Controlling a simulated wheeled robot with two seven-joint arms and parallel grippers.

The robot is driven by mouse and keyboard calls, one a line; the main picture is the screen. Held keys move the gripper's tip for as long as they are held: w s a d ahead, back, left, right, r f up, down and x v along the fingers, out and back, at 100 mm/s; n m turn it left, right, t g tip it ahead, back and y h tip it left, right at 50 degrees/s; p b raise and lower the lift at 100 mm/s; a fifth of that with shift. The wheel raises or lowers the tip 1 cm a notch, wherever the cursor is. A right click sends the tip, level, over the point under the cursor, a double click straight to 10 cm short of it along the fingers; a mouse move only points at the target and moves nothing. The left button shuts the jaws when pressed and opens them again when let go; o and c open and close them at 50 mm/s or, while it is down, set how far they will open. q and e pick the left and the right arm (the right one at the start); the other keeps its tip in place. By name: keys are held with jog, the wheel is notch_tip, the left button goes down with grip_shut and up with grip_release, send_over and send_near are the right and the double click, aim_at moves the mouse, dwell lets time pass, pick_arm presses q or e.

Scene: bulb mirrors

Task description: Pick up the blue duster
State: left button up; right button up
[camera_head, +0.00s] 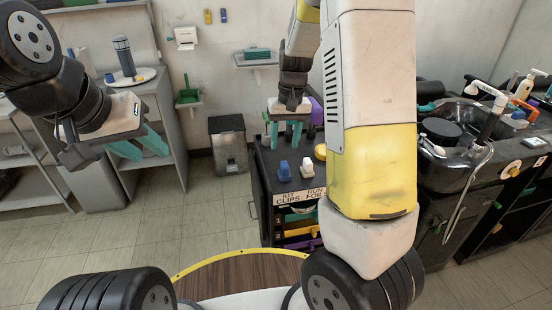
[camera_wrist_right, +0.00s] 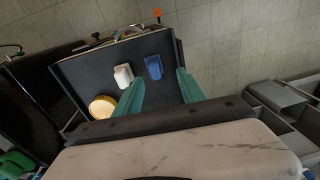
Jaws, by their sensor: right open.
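The blue duster (camera_head: 283,168) lies on the black top of a cart, near its front edge. It also shows in the right wrist view (camera_wrist_right: 153,67), a little beyond and roughly between the two teal fingers. My right gripper (camera_head: 285,137) is open and empty above the cart top, behind the duster in the head view and apart from it. Its fingers show in the wrist view (camera_wrist_right: 161,86). My left gripper (camera_head: 140,147) hangs in the air at the left, its two teal fingers spread and empty, far from the duster.
A white block of similar shape (camera_head: 306,165) lies just right of the duster. A round yellow-rimmed item (camera_head: 320,152) sits beyond it, partly behind my right arm. The cart has labels and coloured drawers at its front. A dark bin (camera_head: 228,145) stands left of it; a sink counter is at right.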

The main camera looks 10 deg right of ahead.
aim_at(285, 164)
jog(key=shift+g+h, duration=0.3)
jog(key=shift+h, duration=0.1)
jog(key=f, duration=0.1)
jog(key=w+f, duration=0.2)
jog(key=f, duration=0.1)
jog(key=shift+d, duration=0.25)
notch_tip(285, 164, down, 8)
jog(key=shift+w+d+r, duration=0.1)
jog(key=shift+w+r, duration=0.05)
jog(key=shift+r, duration=0.05)
grip_shut()
